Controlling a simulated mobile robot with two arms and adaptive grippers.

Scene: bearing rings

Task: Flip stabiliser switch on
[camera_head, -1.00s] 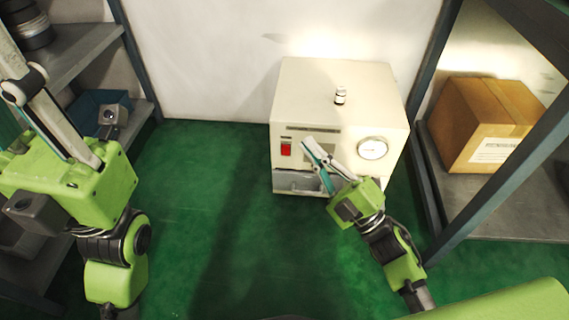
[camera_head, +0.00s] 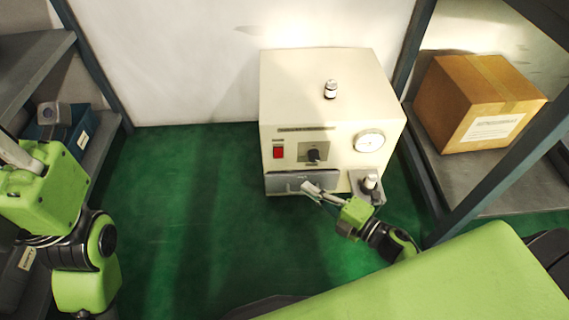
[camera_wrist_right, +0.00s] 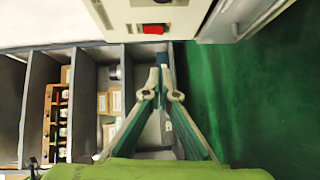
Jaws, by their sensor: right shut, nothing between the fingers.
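A cream machine (camera_head: 330,85) stands against the back wall. A small red switch (camera_head: 279,153) is on the left of its front panel; its label is too small to read and I cannot tell its position. The red switch also shows at the top of the right wrist view (camera_wrist_right: 153,29). My right gripper (camera_head: 308,188) is shut and empty, low in front of the machine's drawer front, below and right of the switch. In the right wrist view its fingertips (camera_wrist_right: 163,72) meet, apart from the switch. My left gripper is cut off at the left edge.
The machine also has a black knob (camera_head: 314,155), a gauge (camera_head: 369,140), a drawer (camera_head: 302,183) and a bottle-like fitting (camera_head: 330,89) on top. Shelves flank it; a cardboard box (camera_head: 478,104) sits on the right one. Green floor (camera_head: 190,210) to the left is clear.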

